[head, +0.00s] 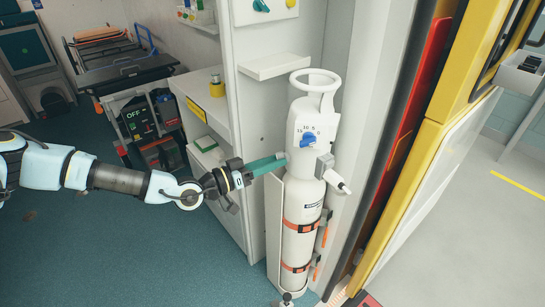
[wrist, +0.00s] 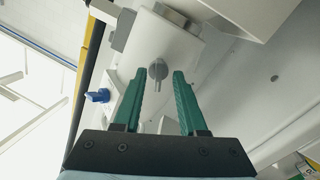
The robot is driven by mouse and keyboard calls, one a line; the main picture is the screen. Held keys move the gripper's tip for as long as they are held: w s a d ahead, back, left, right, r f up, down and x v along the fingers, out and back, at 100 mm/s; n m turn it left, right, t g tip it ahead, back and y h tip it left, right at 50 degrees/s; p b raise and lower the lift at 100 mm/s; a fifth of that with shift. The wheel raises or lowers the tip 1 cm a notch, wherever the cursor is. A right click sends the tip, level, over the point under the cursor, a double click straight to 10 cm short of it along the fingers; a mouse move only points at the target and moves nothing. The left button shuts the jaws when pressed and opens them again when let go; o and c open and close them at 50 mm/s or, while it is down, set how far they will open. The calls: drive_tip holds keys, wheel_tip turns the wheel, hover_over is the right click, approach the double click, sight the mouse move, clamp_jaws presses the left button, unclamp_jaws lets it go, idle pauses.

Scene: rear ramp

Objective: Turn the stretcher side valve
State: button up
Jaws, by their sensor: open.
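A white cylinder (head: 300,195) stands upright against the wall, with a regulator box and a blue dial (head: 308,140) on its front. My gripper (head: 281,163), with green fingers, reaches in from the left towards the regulator's side. In the wrist view my gripper (wrist: 160,80) is open and empty. A small grey round valve with a short lever (wrist: 158,70) shows between the fingertips, on a white block. I cannot tell the gap to it. The blue dial also shows left of the fingers (wrist: 98,96). In the head view the fingers hide the valve.
A white shelf unit (head: 234,70) stands left of the cylinder, with a small ledge (head: 273,64) above. A stretcher (head: 124,70) is at the back left. A yellow door edge (head: 440,110) is at the right. The floor at the left is mostly clear.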

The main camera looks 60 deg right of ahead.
clamp_jaws()
idle(0.3)
idle(0.4)
